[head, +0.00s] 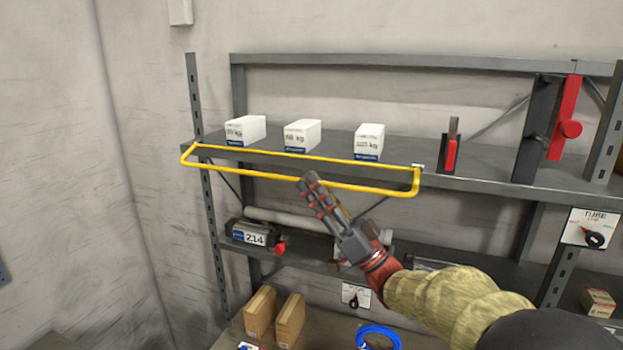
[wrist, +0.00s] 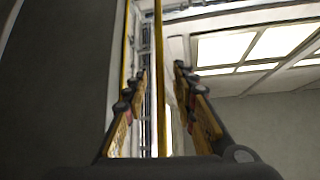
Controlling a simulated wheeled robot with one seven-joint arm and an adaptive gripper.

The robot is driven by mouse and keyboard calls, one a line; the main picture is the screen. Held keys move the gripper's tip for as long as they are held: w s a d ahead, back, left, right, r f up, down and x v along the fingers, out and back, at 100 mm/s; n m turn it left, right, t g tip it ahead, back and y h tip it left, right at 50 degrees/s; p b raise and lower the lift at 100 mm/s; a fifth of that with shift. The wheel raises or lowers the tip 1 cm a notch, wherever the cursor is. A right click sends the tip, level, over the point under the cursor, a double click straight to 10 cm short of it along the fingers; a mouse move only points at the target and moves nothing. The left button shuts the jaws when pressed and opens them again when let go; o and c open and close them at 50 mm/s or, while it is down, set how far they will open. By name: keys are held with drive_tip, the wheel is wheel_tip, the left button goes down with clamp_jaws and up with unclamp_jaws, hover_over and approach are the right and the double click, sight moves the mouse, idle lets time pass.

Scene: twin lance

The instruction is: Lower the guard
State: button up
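The guard is a yellow rail loop (head: 245,173) along the front edge of the upper grey shelf. It sticks out from the shelf, its front bar lower in the picture than its back bar. My gripper (head: 312,185) is at the middle of the front bar in the head view and covers a short piece of it. In the wrist view the two fingers (wrist: 161,75) are apart, with a yellow bar (wrist: 160,50) between them. I cannot tell whether either finger touches it. A second yellow length (wrist: 127,50) shows beyond the left finger.
Several white labelled boxes (head: 301,135) stand on the upper shelf (head: 335,143), with red-handled devices (head: 565,128) to the right. A box marked 214 (head: 253,234) and a pale pipe (head: 290,218) are on the shelf below. Cardboard boxes (head: 260,312) and a blue coil (head: 378,336) are lower down.

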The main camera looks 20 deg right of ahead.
drive_tip(key=shift+w+a+r, duration=0.25)
drive_tip(key=shift+a+r, duration=0.05)
drive_tip(key=shift+r, duration=0.15)
drive_tip(key=c, duration=0.4)
clamp_jaws()
idle(0.3)
